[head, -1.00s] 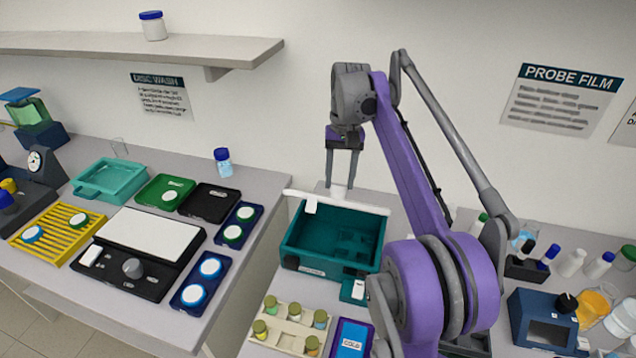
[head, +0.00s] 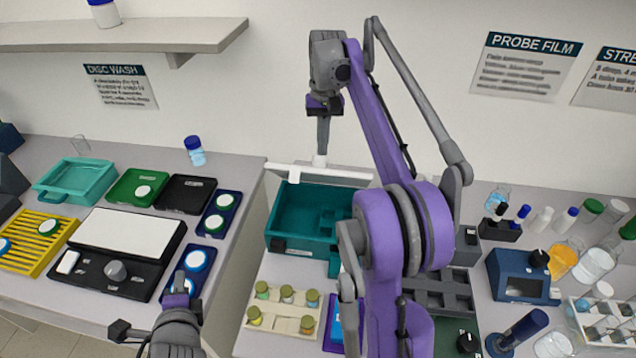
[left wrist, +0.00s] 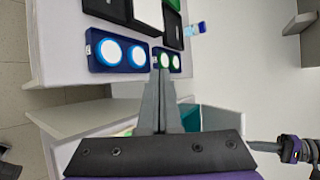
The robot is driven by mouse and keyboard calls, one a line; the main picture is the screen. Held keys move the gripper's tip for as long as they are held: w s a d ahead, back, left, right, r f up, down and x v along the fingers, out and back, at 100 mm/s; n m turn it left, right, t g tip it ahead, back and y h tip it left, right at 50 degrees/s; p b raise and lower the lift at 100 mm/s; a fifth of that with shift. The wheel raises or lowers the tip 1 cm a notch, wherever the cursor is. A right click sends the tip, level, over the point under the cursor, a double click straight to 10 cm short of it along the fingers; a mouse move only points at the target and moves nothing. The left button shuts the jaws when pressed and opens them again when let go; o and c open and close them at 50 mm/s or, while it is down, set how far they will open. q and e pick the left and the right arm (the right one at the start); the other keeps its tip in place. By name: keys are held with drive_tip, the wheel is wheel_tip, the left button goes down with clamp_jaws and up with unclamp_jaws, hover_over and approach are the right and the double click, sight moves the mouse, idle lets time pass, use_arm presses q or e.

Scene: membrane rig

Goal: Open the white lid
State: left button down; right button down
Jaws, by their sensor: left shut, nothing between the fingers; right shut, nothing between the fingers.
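The white lid (head: 345,178) stands raised along the back edge of the teal box (head: 277,232). I see it nearly edge-on, and the box's inside is exposed. My right gripper (head: 322,150) points down just behind the lid. It is shut and empty, its tips just above a small white stub (head: 319,161); I cannot tell whether they touch it. My left gripper (head: 180,278) is shut and empty, in front of the blue tray with white discs on the left bench. Its closed fingers (left wrist: 162,75) show in the left wrist view, where the box is partly hidden behind them.
A rack of small vials (head: 280,310) stands in front of the box. The left bench holds a black device (head: 115,280), a yellow rack (head: 40,240) and several trays. A blue instrument (head: 520,275) and bottles stand at the right. A shelf (head: 150,37) hangs at upper left.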

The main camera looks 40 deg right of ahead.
use_arm(q)
drive_tip(key=s+d+r+m+h, duration=0.2)
drive_tip(key=d+m+h, duration=0.2)
drive_tip(key=d+m, duration=0.6)
drive_tip(key=m+g+h, duration=0.1)
drive_tip(key=m+h, duration=0.4)
drive_tip(key=m, duration=0.6)
approach(321, 176)
wheel_tip(321, 176, down, 3)
drive_tip(key=w+d, duration=0.2)
drive_tip(key=d, duration=0.1)
drive_tip(key=shift+w+d+r, duration=0.5)
drive_tip(key=shift+w+r, duration=0.25)
drive_tip(key=shift+w, duration=0.1)
drive_tip(key=shift+w+d+r, duration=0.35)
drive_tip(key=shift+d+r, duration=0.05)
drive_tip(key=shift+r, duration=0.1)
